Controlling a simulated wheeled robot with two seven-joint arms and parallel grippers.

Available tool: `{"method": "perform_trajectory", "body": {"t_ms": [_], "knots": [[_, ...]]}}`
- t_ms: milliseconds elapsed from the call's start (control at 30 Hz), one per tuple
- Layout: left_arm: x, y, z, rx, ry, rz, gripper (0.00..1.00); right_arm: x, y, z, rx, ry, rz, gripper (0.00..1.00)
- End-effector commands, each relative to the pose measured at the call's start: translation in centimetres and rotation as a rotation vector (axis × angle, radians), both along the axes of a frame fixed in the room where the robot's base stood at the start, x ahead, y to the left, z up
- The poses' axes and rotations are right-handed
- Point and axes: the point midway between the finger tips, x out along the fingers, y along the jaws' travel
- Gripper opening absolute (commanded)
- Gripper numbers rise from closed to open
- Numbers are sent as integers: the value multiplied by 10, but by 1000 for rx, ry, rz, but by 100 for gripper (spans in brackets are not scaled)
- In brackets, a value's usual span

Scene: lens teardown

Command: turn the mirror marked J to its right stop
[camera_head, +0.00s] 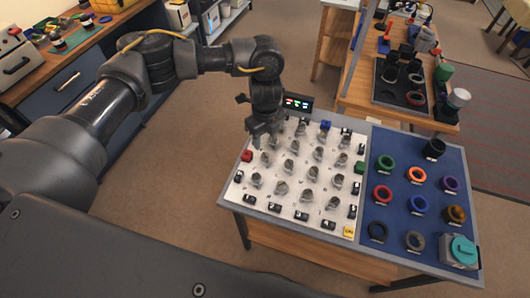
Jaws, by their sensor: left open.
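The white board (268,203) on the table carries a grid of several small grey mirrors (281,188) on round mounts. The letters beside them are too small to read, so I cannot tell which mirror is J. My left gripper (262,138) is over the far left part of the board, pointing down with its fingers apart. It is close above the far left mirrors and partly hides that corner. I cannot tell whether it touches one. My right gripper is out of view.
Red (247,156), blue (325,125), green (360,167) and yellow (348,231) blocks and several black blocks edge the board. A small display (298,102) stands behind it. The blue panel (395,222) at right holds several coloured rings and a teal-topped device (461,250).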

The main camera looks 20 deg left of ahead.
Motion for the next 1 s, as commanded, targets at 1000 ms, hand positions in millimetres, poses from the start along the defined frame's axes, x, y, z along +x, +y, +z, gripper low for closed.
{"method": "perform_trajectory", "body": {"t_ms": [1000], "knots": [[0, 0, -87, -1, 0, -1, 33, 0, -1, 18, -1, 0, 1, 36]]}}
